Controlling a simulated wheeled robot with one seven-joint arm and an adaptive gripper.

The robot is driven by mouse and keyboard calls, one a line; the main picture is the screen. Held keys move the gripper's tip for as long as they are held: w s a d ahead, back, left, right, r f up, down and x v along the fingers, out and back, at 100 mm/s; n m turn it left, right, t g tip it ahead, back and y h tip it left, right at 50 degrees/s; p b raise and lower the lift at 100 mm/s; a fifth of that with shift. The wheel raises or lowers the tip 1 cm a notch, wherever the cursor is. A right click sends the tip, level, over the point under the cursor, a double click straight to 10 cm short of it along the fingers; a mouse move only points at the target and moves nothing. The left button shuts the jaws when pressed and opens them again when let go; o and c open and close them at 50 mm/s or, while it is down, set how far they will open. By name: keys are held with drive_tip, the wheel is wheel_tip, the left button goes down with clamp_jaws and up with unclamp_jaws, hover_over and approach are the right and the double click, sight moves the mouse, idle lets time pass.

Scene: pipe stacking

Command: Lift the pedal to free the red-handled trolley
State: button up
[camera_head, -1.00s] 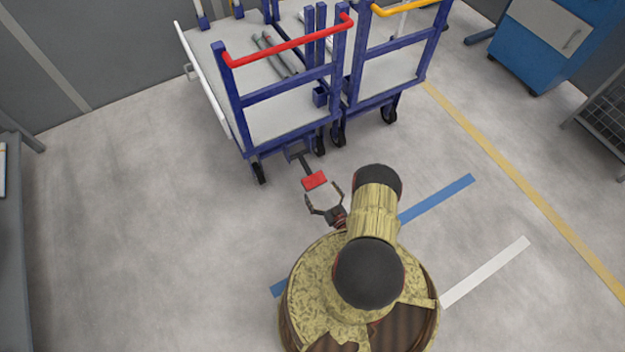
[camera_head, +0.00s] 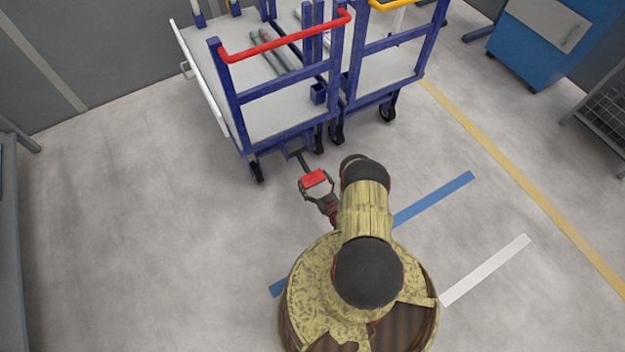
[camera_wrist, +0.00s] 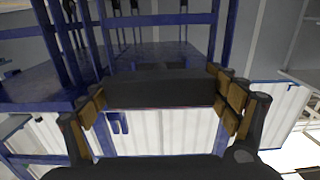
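The red-handled trolley has blue posts and a grey deck, and its red handle (camera_head: 285,38) shows at the top centre of the head view. Its red pedal (camera_head: 314,178) sticks out on a dark lever low at its near end. My gripper (camera_head: 316,186) is at the pedal, with its open fingers on either side of it. In the wrist view my gripper (camera_wrist: 160,105) has its padded fingers wide apart. A dark bar (camera_wrist: 160,92) spans the space between them; I cannot tell whether it is the pedal's shaded side. Contact with the pedal cannot be told.
A second trolley with a yellow handle (camera_head: 395,5) stands close on the right. Grey pipes (camera_head: 270,55) lie on the red-handled trolley's deck. A blue cabinet (camera_head: 540,45) is at the upper right.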

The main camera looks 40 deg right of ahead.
sight(310, 172)
drive_tip(key=c, duration=1.2)
drive_tip(key=shift+c, duration=0.2)
drive_tip(key=shift+r, duration=0.1)
drive_tip(key=shift+r+g+p, duration=0.3)
drive_tip(key=shift+r+p, duration=0.15)
drive_tip(key=shift+p, duration=0.3)
drive_tip(key=r+g+p, duration=0.1)
drive_tip(key=r+p, duration=0.1)
drive_tip(key=p, duration=0.1)
drive_tip(key=r+g+y+p, duration=0.1)
drive_tip(key=r+g+p, duration=0.1)
drive_tip(key=r+p, duration=0.1)
drive_tip(key=r+g+p, duration=0.2)
drive_tip(key=p, duration=0.2)
drive_tip(key=shift+w+d+r+y, duration=0.15)
drive_tip(key=shift+w+r+y, duration=0.15)
drive_tip(key=shift+w+y, duration=0.1)
drive_tip(key=shift+w+r+g+p, duration=0.4)
drive_tip(key=shift+r+g+p, duration=0.15)
drive_tip(key=shift+r+g, duration=0.35)
drive_tip(key=shift+w+d+r, duration=0.2)
drive_tip(key=shift+w+r, duration=0.4)
